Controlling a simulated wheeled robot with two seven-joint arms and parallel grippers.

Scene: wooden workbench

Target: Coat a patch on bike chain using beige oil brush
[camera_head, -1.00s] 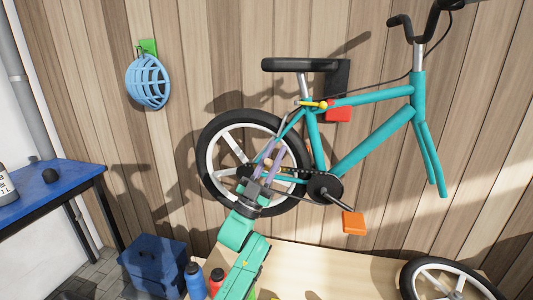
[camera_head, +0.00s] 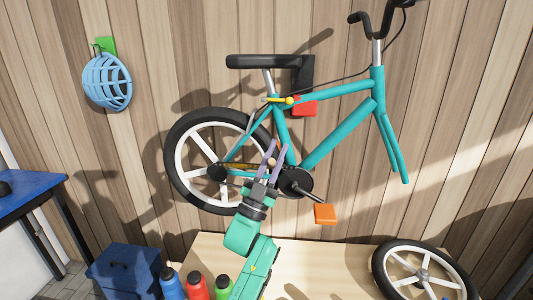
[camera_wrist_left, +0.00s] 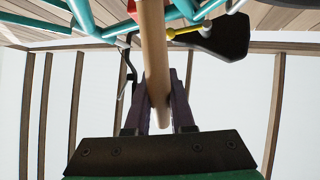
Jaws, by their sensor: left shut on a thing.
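My left gripper (camera_head: 267,160) is in front of the bike's drivetrain, between the rear hub and the crank. It is shut on the beige oil brush (camera_wrist_left: 154,60), whose rod-like handle stands between the two purple fingers in the left wrist view. Only a small beige end of the brush (camera_head: 271,162) shows in the head view; its tip is hidden. The bike chain (camera_head: 240,167) runs from the rear sprocket to the crank, partly behind my gripper. A stretch left of the gripper looks golden brown. Whether the brush touches the chain I cannot tell. My right gripper is not visible.
The teal bike frame (camera_head: 339,134) hangs on the wooden wall, with an orange pedal (camera_head: 325,214) right of my gripper. Several bottles (camera_head: 197,287) and a loose wheel (camera_head: 424,272) are on the bench (camera_head: 330,257). A blue toolbox (camera_head: 124,272) is at lower left.

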